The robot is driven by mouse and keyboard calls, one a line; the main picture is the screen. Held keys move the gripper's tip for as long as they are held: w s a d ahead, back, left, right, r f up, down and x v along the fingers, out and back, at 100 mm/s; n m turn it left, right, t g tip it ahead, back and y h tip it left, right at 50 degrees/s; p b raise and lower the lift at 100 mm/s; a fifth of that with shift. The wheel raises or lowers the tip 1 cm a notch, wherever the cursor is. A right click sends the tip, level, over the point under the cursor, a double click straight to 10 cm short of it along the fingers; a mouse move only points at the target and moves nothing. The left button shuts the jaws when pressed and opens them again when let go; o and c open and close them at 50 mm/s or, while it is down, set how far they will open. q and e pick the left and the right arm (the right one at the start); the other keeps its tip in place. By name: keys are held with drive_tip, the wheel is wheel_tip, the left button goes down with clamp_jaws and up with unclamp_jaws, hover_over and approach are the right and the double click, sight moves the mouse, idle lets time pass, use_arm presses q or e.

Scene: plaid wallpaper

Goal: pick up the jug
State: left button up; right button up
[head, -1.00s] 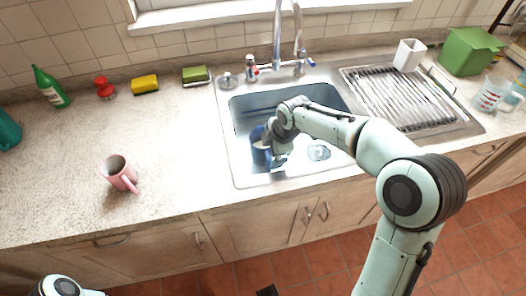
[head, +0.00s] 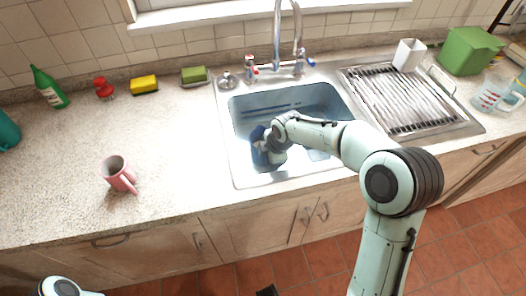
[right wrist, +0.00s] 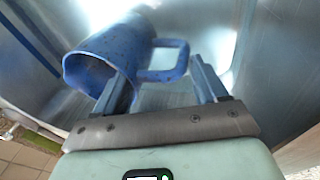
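A blue jug (head: 258,142) is in the sink, partly hidden by my right gripper in the head view. In the right wrist view the blue jug (right wrist: 112,50) lies tilted, its open mouth to the lower left and its handle (right wrist: 181,62) to the right. My right gripper (right wrist: 163,82) is open, with one finger near the jug's rim and the other just right of the handle. I cannot tell whether either finger touches the jug. In the head view the right gripper (head: 272,153) is down inside the sink. My left gripper is out of view.
The metal sink (head: 236,170) has walls close around the right gripper, and a tap (head: 277,35) stands behind it. A pink mug (head: 118,175) stands on the left counter. A drainer (head: 400,100), a white cup (head: 408,55) and a clear measuring jug (head: 489,95) are at right.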

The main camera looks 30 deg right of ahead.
clamp_jaws()
drive_tip(key=shift+w+r, duration=0.1)
drive_tip(key=shift+w, duration=0.05)
drive_tip(key=shift+r, duration=0.2)
